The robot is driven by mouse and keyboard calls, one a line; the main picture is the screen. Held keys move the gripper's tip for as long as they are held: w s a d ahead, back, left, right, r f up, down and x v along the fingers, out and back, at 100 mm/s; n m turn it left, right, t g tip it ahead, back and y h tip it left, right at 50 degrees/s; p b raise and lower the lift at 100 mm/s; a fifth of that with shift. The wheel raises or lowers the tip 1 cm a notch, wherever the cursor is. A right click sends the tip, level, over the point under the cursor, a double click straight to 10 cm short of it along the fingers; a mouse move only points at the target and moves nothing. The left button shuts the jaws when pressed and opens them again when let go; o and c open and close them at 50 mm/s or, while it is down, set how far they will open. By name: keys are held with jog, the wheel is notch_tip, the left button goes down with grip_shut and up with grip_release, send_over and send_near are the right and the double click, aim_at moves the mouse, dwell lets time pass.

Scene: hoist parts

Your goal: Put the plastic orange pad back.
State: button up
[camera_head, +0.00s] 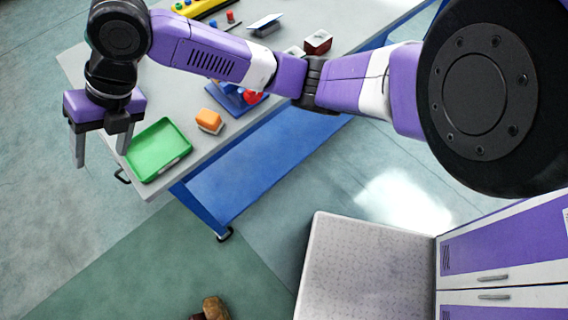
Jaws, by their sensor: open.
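The orange pad (209,119) is a small block with a paler lower edge. It lies on the grey table, to the right of a green tray (136,153) and apart from it. My gripper (101,160) hangs fingers down by the left end of the table, to the left of the green tray. Its two fingers are apart with nothing between them. A blue holder (231,103) with a red round part (252,97) stands right of the orange pad. The arm hides part of the table behind it.
The table (80,66) also bears a yellow strip (199,8) with coloured pegs, a grey-blue block (265,24) and a red box (318,41) farther back. A white-and-purple cabinet (510,245) and a pale speckled surface (350,265) stand at lower right. The green tray looks empty.

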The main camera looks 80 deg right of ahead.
jog(key=a+r+m+t+y, duration=0.25)
jog(key=a+m+t, duration=0.65)
jog(key=a+m, duration=0.7)
jog(key=s+d+f+m+h, duration=0.45)
jog(key=s+m, duration=0.25)
jog(key=s, duration=0.3)
jog(key=s+d+f+m+h, duration=0.35)
jog(key=s+f+m, duration=0.25)
jog(key=s, duration=0.5)
jog(key=s+d+r, duration=0.1)
jog(key=s+d, duration=0.2)
jog(key=s, duration=0.4)
jog(key=s+d+r, duration=0.2)
jog(key=s+d, duration=0.1)
jog(key=s, duration=0.4)
jog(key=shift+s+d+m+t, duration=0.15)
jog(key=shift+d+m+t, duration=0.25)
jog(key=shift+d+y, duration=0.1)
jog(key=shift+y, duration=0.15)
